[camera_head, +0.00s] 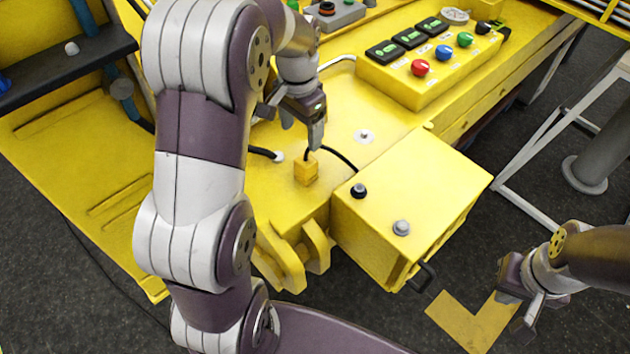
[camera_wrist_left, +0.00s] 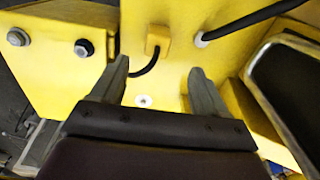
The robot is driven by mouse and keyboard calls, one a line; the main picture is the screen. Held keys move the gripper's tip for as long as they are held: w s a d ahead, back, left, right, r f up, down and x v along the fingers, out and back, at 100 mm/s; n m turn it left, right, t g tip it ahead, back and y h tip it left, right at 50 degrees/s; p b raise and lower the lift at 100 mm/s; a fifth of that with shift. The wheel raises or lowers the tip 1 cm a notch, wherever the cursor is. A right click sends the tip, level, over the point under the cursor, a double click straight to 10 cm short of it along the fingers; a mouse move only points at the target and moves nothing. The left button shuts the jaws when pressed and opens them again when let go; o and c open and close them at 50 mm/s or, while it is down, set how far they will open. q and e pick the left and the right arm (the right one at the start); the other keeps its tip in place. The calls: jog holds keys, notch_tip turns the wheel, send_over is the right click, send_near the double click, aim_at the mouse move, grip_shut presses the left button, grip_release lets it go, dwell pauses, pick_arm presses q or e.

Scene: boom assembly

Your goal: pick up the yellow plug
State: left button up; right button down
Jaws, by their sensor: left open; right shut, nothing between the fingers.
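The yellow plug (camera_head: 306,168) is a small block with a black cable at its top, on the yellow surface beside a yellow box. It also shows in the left wrist view (camera_wrist_left: 158,38), at top centre beyond the fingertips. My left gripper (camera_head: 293,124) is open and empty, just above and behind the plug in the head view. Its two fingers (camera_wrist_left: 160,68) are spread in the wrist view, with the cable curving between them. My right gripper (camera_head: 524,318) is at the lower right, far from the plug, shut and empty.
The yellow box (camera_head: 425,190) with two knobs on top stands right of the plug. A control panel (camera_head: 425,60) with coloured buttons is farther back. Another black cable (camera_head: 262,152) ends near the plug. A yellow bracket (camera_head: 285,258) is in front.

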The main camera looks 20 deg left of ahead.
aim_at(304, 162)
pick_arm(q)
notch_tip(304, 162, down, 13)
jog(key=shift+w+d+f+p, duration=0.1)
jog(key=shift+w+p, duration=0.05)
jog(key=shift+p, duration=0.45)
jog(key=c, duration=1.2)
